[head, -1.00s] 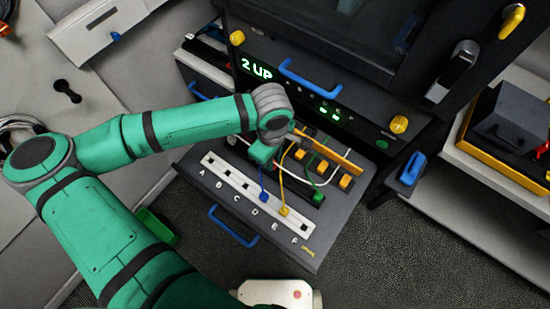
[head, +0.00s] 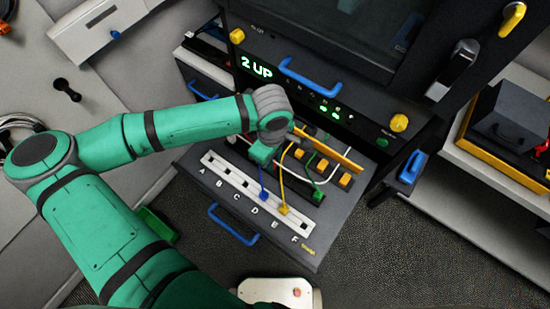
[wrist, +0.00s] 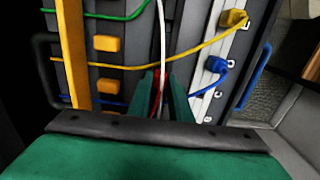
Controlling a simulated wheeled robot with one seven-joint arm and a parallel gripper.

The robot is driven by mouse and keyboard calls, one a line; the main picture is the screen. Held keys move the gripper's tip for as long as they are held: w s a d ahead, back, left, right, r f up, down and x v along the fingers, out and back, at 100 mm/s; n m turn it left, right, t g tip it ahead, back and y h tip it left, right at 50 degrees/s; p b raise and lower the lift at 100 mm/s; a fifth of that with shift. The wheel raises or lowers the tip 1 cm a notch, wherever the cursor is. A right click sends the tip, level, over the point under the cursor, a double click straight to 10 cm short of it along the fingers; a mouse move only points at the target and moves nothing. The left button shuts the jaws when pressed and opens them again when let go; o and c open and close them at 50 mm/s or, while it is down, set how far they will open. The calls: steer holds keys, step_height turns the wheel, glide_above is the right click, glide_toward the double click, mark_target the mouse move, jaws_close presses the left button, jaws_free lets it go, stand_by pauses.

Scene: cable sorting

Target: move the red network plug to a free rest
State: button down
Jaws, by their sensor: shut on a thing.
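My gripper (wrist: 162,95) is shut on the red network plug (wrist: 157,80), of which only a thin strip of red shows between the green fingers in the wrist view. A white cable (wrist: 162,30) runs down to the fingers. In the head view my gripper (head: 262,156) is low over the drawer panel, behind the pale rest strip (head: 222,177) lettered A to F; the plug is hidden there. A blue plug (head: 263,196) sits by D and a yellow plug (head: 285,211) by E.
A green plug (head: 318,197) sits to the right of the strip. A yellow bar (head: 340,157) and several orange blocks (head: 345,181) stand behind. Yellow, green and white cables arch close to my gripper. A blue handle (head: 232,226) is on the drawer front.

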steer(key=shift+f, duration=0.35)
stand_by(0.5)
steer(key=c, duration=1)
jaws_free()
steer(key=shift+c, duration=0.2)
